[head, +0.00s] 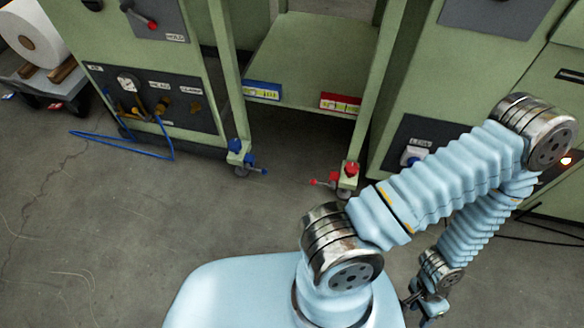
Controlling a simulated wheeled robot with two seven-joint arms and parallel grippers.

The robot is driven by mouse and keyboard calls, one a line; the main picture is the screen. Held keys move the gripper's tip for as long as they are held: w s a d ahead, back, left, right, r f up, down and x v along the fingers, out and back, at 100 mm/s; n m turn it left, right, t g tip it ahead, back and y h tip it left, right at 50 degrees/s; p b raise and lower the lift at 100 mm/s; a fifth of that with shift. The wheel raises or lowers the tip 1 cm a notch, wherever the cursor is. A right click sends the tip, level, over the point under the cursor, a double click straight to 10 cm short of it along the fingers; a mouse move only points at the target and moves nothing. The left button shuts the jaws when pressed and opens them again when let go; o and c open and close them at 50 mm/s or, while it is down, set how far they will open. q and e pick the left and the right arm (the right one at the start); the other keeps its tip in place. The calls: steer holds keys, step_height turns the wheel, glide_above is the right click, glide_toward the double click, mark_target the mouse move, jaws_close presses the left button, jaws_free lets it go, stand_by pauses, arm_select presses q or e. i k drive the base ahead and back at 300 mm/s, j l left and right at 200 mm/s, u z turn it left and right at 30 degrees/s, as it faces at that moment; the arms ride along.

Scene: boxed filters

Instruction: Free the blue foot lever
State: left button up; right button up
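The blue foot lever (257,170) sticks out to the right, low down, from a blue caster fitting (240,153) at the foot of the green cart's left front leg. A red foot lever (322,182) sticks out to the left from the red caster fitting (350,171) on the right front leg. Blue (262,91) and red (340,103) labels mark the cart's shelf edge above them. My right gripper (428,309) is low at the bottom right, well away from the levers; its finger opening is too small to make out. My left gripper is not in view.
Green machine cabinets stand left (158,95) and right (415,90) of the cart (310,55). A blue hose (125,148) loops on the floor at left. A large white roll (35,38) rests on a stand at far left. The grey floor (150,215) before the cart is clear.

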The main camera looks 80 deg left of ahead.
mark_target(265, 172)
steer(key=u, duration=3.35)
steer(key=j+u, duration=0.15)
steer(key=j, duration=0.3)
